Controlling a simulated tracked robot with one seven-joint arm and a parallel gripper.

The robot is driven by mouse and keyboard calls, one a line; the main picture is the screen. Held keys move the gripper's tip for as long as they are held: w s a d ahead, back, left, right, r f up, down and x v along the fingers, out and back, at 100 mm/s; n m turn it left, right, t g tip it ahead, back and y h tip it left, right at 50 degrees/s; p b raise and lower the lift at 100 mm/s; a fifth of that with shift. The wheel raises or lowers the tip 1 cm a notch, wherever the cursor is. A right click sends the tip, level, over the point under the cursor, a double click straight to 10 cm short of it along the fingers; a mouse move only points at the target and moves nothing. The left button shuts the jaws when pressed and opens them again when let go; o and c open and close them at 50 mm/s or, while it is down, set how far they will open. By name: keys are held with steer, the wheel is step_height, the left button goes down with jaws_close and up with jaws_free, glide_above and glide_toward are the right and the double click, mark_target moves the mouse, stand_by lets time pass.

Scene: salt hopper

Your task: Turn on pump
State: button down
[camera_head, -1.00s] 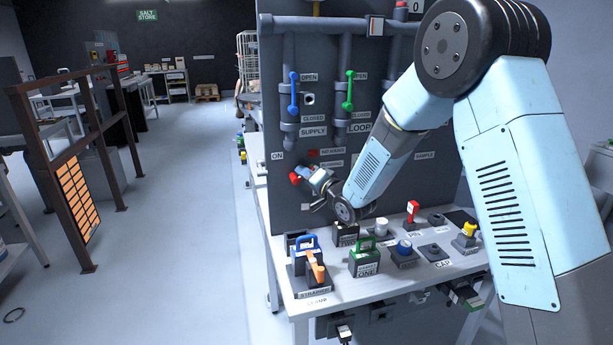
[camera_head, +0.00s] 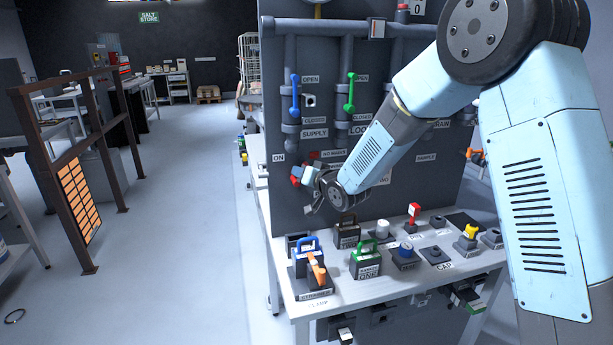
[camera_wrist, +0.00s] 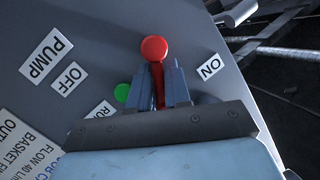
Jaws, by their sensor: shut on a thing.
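My gripper (camera_wrist: 161,86) is shut on the red pump lever (camera_wrist: 154,48) in the wrist view, one finger on each side of its stem and the round red knob standing out beyond the fingertips. The lever lies between the OFF label (camera_wrist: 67,78) at left and the ON label (camera_wrist: 209,67) at right. The PUMP label (camera_wrist: 46,55) is further left. A green indicator (camera_wrist: 122,92) shows beside the left finger. In the head view my gripper (camera_head: 308,177) is at the lower left of the dark panel (camera_head: 420,190). The lever's base is hidden.
A blue handle (camera_head: 295,95) and a green handle (camera_head: 350,93) are on pipes above. The bench below holds a blue-handled holder (camera_head: 305,252), a green-handled block (camera_head: 366,262) and several small parts. The floor (camera_head: 190,230) at left is open.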

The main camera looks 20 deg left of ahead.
steer(key=n, duration=0.1)
steer(key=n+h, duration=0.1)
steer(key=shift+s+a+n, duration=0.15)
steer(key=shift+a+n, duration=0.15)
steer(key=shift+s+a+n+h, duration=0.15)
steer(key=shift+a+n+h, duration=0.1)
steer(key=shift+n+h, duration=0.5)
steer(key=shift+t, duration=0.3)
steer(key=c, duration=1.2)
jaws_free()
steer(key=shift+o, duration=0.2)
steer(key=shift+a, duration=0.1)
steer(key=shift+s+r, duration=0.1)
steer(key=v, duration=1.3)
steer(key=shift+d, duration=0.3)
steer(key=shift+s, duration=0.15)
